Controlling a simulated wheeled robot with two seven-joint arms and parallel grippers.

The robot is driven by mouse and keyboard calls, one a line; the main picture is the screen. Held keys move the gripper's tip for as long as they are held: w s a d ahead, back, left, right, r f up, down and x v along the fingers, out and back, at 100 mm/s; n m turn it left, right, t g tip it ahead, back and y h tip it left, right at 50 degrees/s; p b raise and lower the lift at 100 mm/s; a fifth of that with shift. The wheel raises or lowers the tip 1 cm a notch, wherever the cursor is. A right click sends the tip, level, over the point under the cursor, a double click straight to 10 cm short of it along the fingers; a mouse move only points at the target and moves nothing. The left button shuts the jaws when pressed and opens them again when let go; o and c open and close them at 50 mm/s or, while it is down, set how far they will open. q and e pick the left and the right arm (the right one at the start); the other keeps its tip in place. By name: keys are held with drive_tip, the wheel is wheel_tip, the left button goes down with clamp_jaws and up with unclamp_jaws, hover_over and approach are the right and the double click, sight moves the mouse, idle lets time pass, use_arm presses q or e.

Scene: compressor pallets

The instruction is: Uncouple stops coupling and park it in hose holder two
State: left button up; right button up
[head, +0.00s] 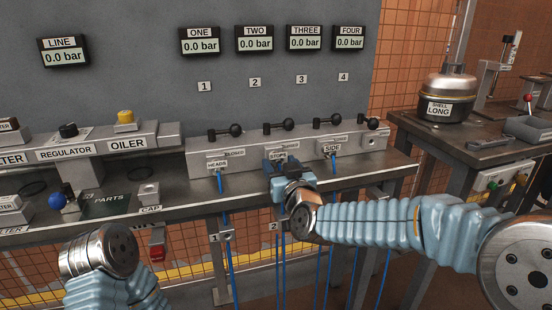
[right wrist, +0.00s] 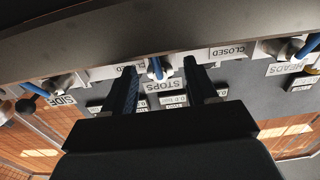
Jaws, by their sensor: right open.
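The stops coupling (right wrist: 157,68), with its blue hose end, sits in the port above the STOPS label in the right wrist view, which is upside down. My right gripper (head: 278,167) is at this port in the head view and hides most of the coupling. In the right wrist view the fingers of the gripper (right wrist: 160,78) are open, one on each side of the coupling; I cannot tell whether they touch it. Hose holder two (head: 274,227), with its label 2, is below the bench edge, partly hidden by my right arm. My left arm shows at lower left, its gripper out of view.
The heads coupling (head: 219,178) and side coupling (head: 332,160) with blue hoses flank the stops port. Black-knobbed valve levers (head: 279,126) stand above. Hose holder one (head: 227,236) is to the left. Several blue hoses hang below the bench. A SHELL LONG compressor (head: 449,96) stands right.

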sight(279, 164)
drive_tip(key=shift+x, duration=0.9)
drive_tip(key=shift+b, duration=0.4)
idle(0.5)
clamp_jaws()
idle(0.4)
drive_tip(key=shift+s, duration=0.1)
drive_tip(key=shift+b+v, duration=0.45)
drive_tip(key=shift+v, duration=0.7)
drive_tip(key=shift+b+v, duration=0.45)
drive_tip(key=shift+v, duration=1.3)
